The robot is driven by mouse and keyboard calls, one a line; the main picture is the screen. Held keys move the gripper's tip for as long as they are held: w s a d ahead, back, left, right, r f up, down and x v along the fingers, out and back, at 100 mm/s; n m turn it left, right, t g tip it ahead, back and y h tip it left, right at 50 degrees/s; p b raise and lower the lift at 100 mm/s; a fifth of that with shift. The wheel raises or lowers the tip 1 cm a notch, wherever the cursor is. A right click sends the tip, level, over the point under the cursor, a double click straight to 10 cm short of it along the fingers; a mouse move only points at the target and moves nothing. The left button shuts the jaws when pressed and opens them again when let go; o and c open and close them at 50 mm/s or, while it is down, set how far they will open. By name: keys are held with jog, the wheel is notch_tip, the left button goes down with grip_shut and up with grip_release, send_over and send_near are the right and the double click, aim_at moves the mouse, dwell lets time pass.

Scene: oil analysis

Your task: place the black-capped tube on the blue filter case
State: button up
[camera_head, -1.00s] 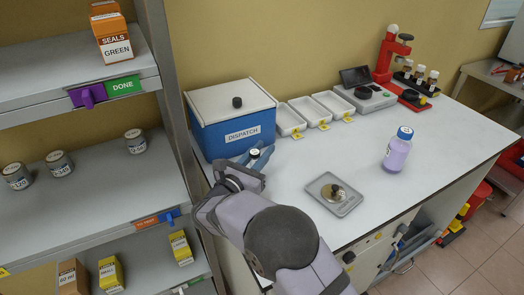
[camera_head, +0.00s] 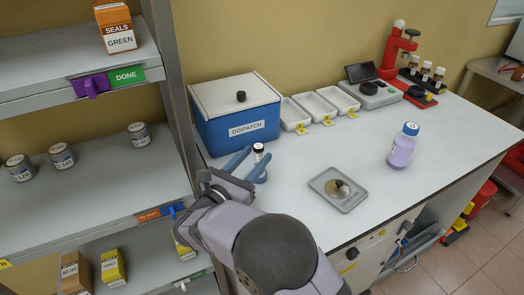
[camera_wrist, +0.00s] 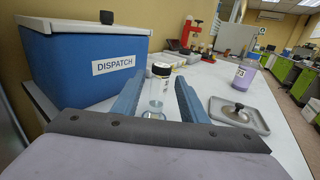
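The black-capped tube (camera_head: 259,157) stands upright in front of the blue DISPATCH box. It is clear with a black cap and also shows in the wrist view (camera_wrist: 159,92). My gripper (camera_head: 252,164) is open. In the wrist view its blue fingers (camera_wrist: 158,101) lie either side of the tube, with a gap on each side. What lies under the tube's base is too small to make out. The only large blue case I see is the DISPATCH box (camera_head: 240,132), with a white lid and black knob; I see nothing marked as a filter case.
White trays (camera_head: 318,107) stand right of the box. A grey plate (camera_head: 325,188) with a round metal piece lies nearer. A purple bottle (camera_head: 403,147) stands further right. A shelf (camera_head: 90,180) with cans is at the left. The table's middle is clear.

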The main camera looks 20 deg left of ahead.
jog(key=shift+s+a+b, duration=0.1)
jog(key=shift+s+a, duration=0.05)
jog(key=shift+s, duration=0.75)
jog(key=shift+s+a+b, duration=0.15)
jog(key=shift+s+a, duration=0.05)
jog(key=shift+s, duration=0.75)
jog(key=shift+s+a+b, duration=0.1)
jog(key=shift+s+a, duration=0.05)
jog(key=shift+s, duration=0.75)
